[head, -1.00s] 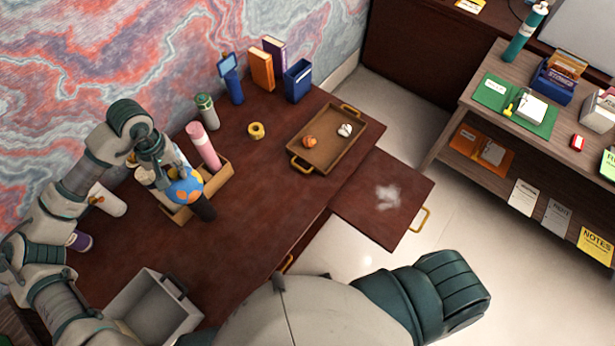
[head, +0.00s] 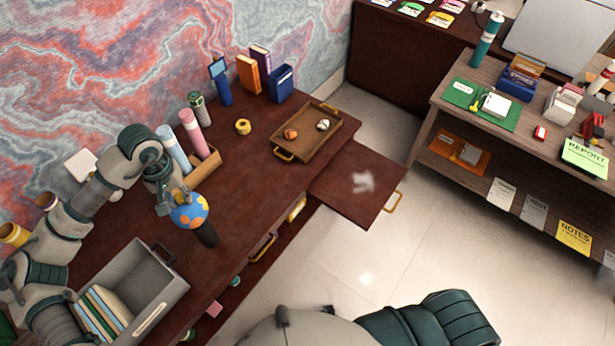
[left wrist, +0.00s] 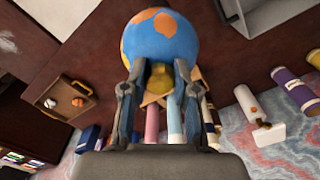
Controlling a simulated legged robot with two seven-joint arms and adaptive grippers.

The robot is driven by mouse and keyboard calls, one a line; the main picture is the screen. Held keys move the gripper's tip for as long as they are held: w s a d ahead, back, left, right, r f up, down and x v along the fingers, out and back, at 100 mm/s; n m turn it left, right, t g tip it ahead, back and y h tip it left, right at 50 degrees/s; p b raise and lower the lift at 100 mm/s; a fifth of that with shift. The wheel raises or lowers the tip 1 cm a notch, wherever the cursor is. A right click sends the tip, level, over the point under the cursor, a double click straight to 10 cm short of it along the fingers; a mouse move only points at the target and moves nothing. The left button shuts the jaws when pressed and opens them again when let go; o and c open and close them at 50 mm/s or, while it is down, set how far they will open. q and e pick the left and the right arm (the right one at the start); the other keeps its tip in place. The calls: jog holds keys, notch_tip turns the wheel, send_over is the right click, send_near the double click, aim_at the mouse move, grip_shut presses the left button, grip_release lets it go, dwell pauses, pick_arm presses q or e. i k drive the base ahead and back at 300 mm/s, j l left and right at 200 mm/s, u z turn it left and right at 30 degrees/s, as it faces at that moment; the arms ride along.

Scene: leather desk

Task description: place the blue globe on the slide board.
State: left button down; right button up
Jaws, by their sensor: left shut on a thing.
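The blue globe (head: 190,210) has orange patches and is at my left gripper, above the left part of the desk. My left gripper (head: 172,203) is shut on the globe. In the left wrist view the globe (left wrist: 160,38) is beyond the fingertips (left wrist: 158,80), with a gold part between the fingers. A dark cylinder-like shape (head: 206,235) shows just below the globe; I cannot tell if it belongs to it. The slide board (head: 345,200) extends from the desk's right side, bare but for a pale smudge, with a gold handle. My right gripper is not in view.
A brown tray (head: 275,145) with two small items is on the desk near the slide board. A grey bin (head: 165,285) with books stands at the front left. The middle of the desk is clear.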

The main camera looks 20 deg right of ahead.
aim_at(359, 179)
jog(key=l+z, duration=0.1)
jog(key=z, duration=1.25)
